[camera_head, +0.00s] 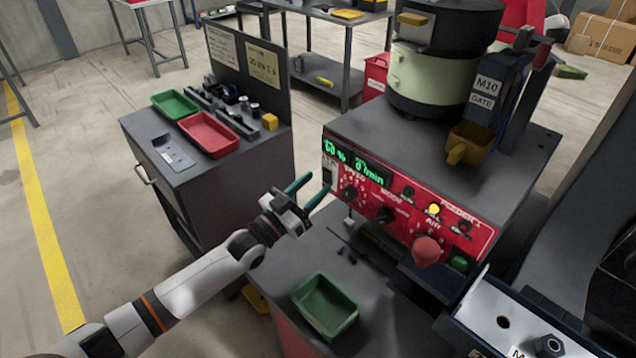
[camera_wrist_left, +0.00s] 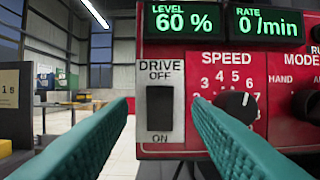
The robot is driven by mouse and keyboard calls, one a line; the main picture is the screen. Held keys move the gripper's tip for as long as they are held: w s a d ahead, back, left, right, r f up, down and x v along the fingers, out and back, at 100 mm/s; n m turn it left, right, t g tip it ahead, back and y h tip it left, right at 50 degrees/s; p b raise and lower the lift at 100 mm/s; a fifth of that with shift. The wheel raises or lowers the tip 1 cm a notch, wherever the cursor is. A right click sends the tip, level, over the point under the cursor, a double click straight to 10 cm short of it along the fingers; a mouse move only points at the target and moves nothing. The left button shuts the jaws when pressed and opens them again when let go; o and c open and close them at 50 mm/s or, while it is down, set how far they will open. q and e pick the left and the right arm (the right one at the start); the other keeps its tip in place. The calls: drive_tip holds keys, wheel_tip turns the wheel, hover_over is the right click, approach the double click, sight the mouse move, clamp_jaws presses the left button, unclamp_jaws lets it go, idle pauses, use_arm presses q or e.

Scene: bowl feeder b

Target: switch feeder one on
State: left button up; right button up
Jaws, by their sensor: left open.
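The feeder one control panel (camera_head: 405,215) is red, on the front of the grey feeder cabinet. Its DRIVE switch (camera_wrist_left: 160,108) is a black rocker on a white plate, with OFF above and ON below; I cannot tell which way it is tipped. In the head view the switch (camera_head: 327,177) is small at the panel's left end. My left gripper (camera_head: 311,190) is open and empty in front of that end. In the wrist view its teal fingers (camera_wrist_left: 160,125) stand either side of the switch. The green display (camera_wrist_left: 225,22) reads level 60 % and rate 0/min. My right gripper is not in view.
A SPEED knob (camera_wrist_left: 236,105) sits just right of the switch. A large red knob (camera_head: 427,250) and lit amber lamp (camera_head: 434,209) are further right. A green tray (camera_head: 325,305) stands below on the bench. A cabinet with trays (camera_head: 205,165) is at left.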

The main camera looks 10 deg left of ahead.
use_arm(q)
drive_tip(key=b+v, duration=0.1)
drive_tip(key=v, duration=0.8)
drive_tip(key=shift+s+a+b, duration=0.2)
drive_tip(key=shift+s+b, duration=0.15)
drive_tip(key=shift+b, duration=0.05)
drive_tip(key=shift+f, duration=0.1)
